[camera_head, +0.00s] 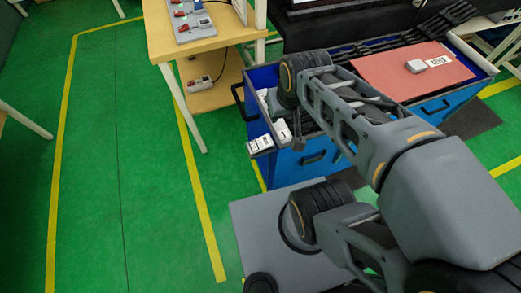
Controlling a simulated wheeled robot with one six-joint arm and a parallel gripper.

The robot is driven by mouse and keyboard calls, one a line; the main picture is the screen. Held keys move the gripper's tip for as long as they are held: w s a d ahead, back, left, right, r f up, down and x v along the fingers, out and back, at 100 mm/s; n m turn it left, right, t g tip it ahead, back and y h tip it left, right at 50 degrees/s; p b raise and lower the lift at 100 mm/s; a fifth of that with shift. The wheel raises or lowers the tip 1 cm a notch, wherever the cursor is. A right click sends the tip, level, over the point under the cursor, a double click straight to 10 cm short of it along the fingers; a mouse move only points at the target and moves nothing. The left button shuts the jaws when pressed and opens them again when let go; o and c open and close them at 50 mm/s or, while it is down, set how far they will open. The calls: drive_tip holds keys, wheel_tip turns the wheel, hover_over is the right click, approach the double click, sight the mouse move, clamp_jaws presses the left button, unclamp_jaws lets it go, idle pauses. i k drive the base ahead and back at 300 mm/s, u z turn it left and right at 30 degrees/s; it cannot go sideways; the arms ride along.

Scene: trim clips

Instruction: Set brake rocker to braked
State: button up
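A small white box with dark markings (260,145) sticks out at the left front corner of the blue cart (322,160). A second white piece (283,131) with a dark mark stands just right of it. I cannot tell which part is the brake rocker, or which way it is set. My arm reaches in from the lower right, over the cart's left end. A small dark part shows below its far joint, close to the white pieces. My gripper's fingers cannot be made out there, nor whether they touch anything.
A red-brown mat (415,75) with a small white block (416,66) lies on the cart, beside dark trim strips (440,22). A wooden table (165,40) with several devices stands at the upper left. Green floor with yellow lines (205,220) is clear at left.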

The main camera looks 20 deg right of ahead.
sight(262, 143)
drive_tip(key=u, duration=0.25)
drive_tip(key=k, duration=0.65)
drive_tip(key=u, duration=0.65)
drive_tip(key=k, duration=0.7)
drive_tip(key=z, duration=0.1)
drive_tip(key=i, duration=0.85)
drive_tip(key=u, duration=0.25)
